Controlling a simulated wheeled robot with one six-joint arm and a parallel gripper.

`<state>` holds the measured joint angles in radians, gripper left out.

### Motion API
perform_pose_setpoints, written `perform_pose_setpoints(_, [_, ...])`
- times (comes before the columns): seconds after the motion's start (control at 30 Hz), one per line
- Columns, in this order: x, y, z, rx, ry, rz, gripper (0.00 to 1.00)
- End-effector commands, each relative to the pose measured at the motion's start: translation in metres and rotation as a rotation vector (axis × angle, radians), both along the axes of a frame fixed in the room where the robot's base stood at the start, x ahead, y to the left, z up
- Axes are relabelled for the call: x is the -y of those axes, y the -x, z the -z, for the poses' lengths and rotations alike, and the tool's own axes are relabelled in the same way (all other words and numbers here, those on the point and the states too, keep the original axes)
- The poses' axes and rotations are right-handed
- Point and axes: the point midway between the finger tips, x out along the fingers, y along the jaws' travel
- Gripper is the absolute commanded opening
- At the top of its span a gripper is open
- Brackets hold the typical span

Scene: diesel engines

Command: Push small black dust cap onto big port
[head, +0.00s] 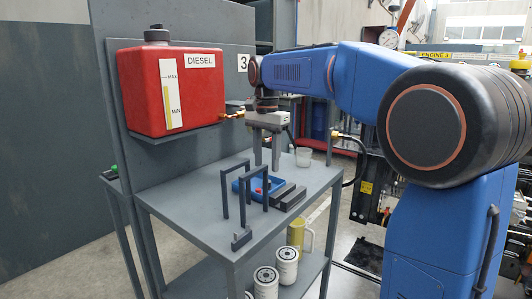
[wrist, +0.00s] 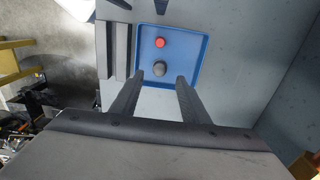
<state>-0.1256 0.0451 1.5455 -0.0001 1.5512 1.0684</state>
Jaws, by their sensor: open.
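The small black dust cap (wrist: 159,68) lies in the blue tray (wrist: 202,50), beside a red cap (wrist: 160,43). My gripper (wrist: 159,80) is open and empty above the tray, with the black cap showing between and just beyond its fingertips. In the head view my gripper (head: 266,167) points straight down over the bench, and the blue tray (head: 237,186) is below it. The black cap cannot be made out there. A brass fitting (head: 238,115) sticks out beside the red diesel tank, and another brass fitting (head: 336,134) is farther right. I cannot tell which is the big port.
The red diesel tank (head: 170,90) sits on a shelf on the grey panel. A dark upright frame (head: 245,195) and grey bars (head: 289,197) stand close to the tray. The bench's left part is clear.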

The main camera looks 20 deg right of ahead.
Motion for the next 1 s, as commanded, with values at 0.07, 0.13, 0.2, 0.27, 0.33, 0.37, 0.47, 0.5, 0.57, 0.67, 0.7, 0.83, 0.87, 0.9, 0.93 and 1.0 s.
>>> perform_pose_setpoints(0.07, [0.000,0.000,0.007,-0.001,0.001,0.000,0.41])
perform_pose_setpoints(0.13, [0.000,0.000,0.012,-0.001,0.001,0.000,0.41])
perform_pose_setpoints(0.2, [0.000,0.001,0.018,-0.001,0.000,0.000,0.41])
perform_pose_setpoints(0.27, [0.000,0.000,0.023,-0.001,0.001,0.000,0.41])
perform_pose_setpoints(0.33, [0.000,0.000,0.028,-0.001,0.001,0.000,0.41])
perform_pose_setpoints(0.37, [0.000,0.000,0.031,-0.001,0.001,0.000,0.41])
perform_pose_setpoints(0.47, [0.000,0.000,0.039,-0.001,0.001,0.000,0.41])
perform_pose_setpoints(0.5, [0.000,0.000,0.042,-0.001,0.001,0.000,0.41])
perform_pose_setpoints(0.57, [0.000,0.000,0.047,-0.001,0.001,0.000,0.41])
perform_pose_setpoints(0.67, [0.000,0.000,0.053,-0.001,0.001,0.000,0.41])
perform_pose_setpoints(0.7, [0.000,0.000,0.056,0.000,0.000,0.000,0.41])
perform_pose_setpoints(0.83, [0.000,0.000,0.061,0.000,0.000,0.000,0.41])
perform_pose_setpoints(0.87, [0.000,0.000,0.062,0.000,0.000,0.000,0.41])
perform_pose_setpoints(0.9, [0.000,0.000,0.063,0.000,0.000,0.000,0.41])
perform_pose_setpoints(0.93, [0.000,0.000,0.063,0.000,0.000,0.000,0.41])
perform_pose_setpoints(1.0, [0.000,0.000,0.064,0.000,0.000,0.000,0.41])
